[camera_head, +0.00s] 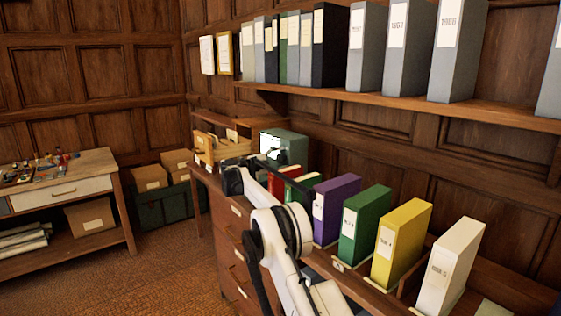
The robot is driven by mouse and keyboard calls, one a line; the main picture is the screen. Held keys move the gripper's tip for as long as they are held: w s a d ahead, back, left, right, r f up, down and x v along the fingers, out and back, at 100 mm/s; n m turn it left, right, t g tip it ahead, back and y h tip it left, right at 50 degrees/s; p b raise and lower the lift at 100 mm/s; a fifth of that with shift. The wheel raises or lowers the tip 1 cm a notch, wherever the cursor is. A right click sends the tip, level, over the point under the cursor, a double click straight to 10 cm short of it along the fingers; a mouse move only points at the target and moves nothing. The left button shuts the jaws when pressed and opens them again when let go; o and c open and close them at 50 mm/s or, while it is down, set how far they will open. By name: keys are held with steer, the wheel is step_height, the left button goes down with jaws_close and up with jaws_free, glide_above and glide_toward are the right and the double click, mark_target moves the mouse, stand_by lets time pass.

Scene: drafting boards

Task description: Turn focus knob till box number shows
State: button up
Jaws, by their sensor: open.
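A dark green box-like device (284,147) with a bright screen (270,147) stands at the far end of the long wooden cabinet. It looks like the viewer, but its focus knob cannot be made out, and any number on the screen is too small to read. My white and black arm rises from the bottom and bends in front of the device's lower part. My gripper (303,188) is small and dark at the arm's far end, near the red and green binders and just below the device. It is open; I see nothing in it.
Purple (334,209), green (363,224), yellow (401,243) and white (449,267) box files stand along the cabinet, close to my arm. A shelf (400,104) of grey and dark binders overhangs it.

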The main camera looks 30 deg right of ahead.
steer(key=n, duration=0.4)
steer(key=shift+b, duration=0.3)
steer(key=n, duration=0.4)
steer(key=shift+n, duration=0.4)
steer(key=c, duration=1.2)
steer(key=shift+o, duration=0.2)
steer(key=m, duration=0.5)
steer(key=shift+b, duration=0.4)
steer(key=m, duration=0.5)
steer(key=o, duration=1.2)
steer(key=shift+c, duration=0.2)
